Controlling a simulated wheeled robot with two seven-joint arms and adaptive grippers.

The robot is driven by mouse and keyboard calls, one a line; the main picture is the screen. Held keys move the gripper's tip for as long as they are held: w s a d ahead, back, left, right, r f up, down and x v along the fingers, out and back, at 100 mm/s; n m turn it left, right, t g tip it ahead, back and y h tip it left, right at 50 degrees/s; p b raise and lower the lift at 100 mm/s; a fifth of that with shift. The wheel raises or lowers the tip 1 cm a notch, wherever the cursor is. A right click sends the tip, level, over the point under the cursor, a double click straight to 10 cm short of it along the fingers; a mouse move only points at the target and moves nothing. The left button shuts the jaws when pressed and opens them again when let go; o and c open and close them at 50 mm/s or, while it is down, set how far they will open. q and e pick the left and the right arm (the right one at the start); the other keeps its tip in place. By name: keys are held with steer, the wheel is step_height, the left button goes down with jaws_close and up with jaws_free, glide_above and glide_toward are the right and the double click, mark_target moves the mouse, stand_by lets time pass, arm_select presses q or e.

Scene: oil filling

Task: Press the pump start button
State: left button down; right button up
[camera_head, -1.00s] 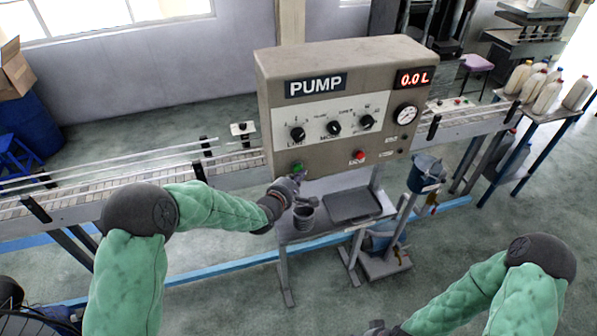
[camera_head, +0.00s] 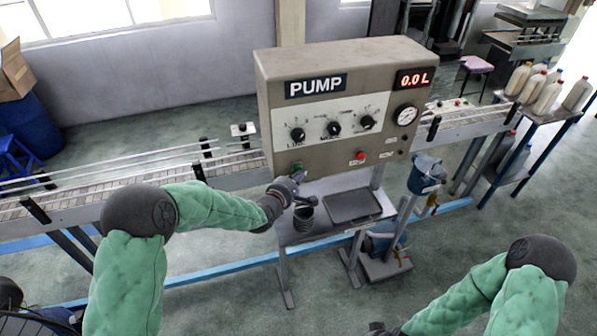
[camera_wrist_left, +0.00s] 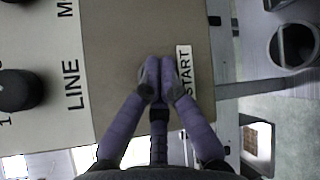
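The grey pump box (camera_head: 350,75) faces me, with a PUMP sign and a red "0.0 L" display (camera_head: 413,78). The green start button (camera_head: 297,166) is low on its left, partly covered. My left gripper (camera_head: 297,179) is right at the button in the head view. In the left wrist view its fingertips (camera_wrist_left: 161,74) are together, empty, against the panel beside the START label (camera_wrist_left: 184,72). They hide the button there, so I cannot tell whether it is pressed in. Only a dark piece of my right gripper (camera_head: 380,329) shows at the bottom edge.
A red button (camera_head: 360,155) sits farther right on the panel, below several black knobs (camera_head: 334,128). A small dark cup (camera_head: 304,217) and a tray (camera_head: 353,207) are below the box. A bucket (camera_head: 427,175) hangs at right. A conveyor (camera_head: 100,182) runs behind.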

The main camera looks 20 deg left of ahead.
arm_select(q)
steer(key=shift+w+a, duration=0.15)
steer(key=shift+w, duration=0.05)
stand_by(0.5)
steer(key=shift+s+d, duration=0.5)
steer(key=shift+s, duration=0.3)
steer(key=shift+d, duration=0.1)
steer(key=s+d, duration=0.1)
steer(key=s, duration=0.1)
steer(key=s+d, duration=0.1)
steer(key=s, duration=0.1)
steer(key=shift+d+b, duration=0.3)
steer(key=shift+d, duration=0.05)
stand_by(0.6)
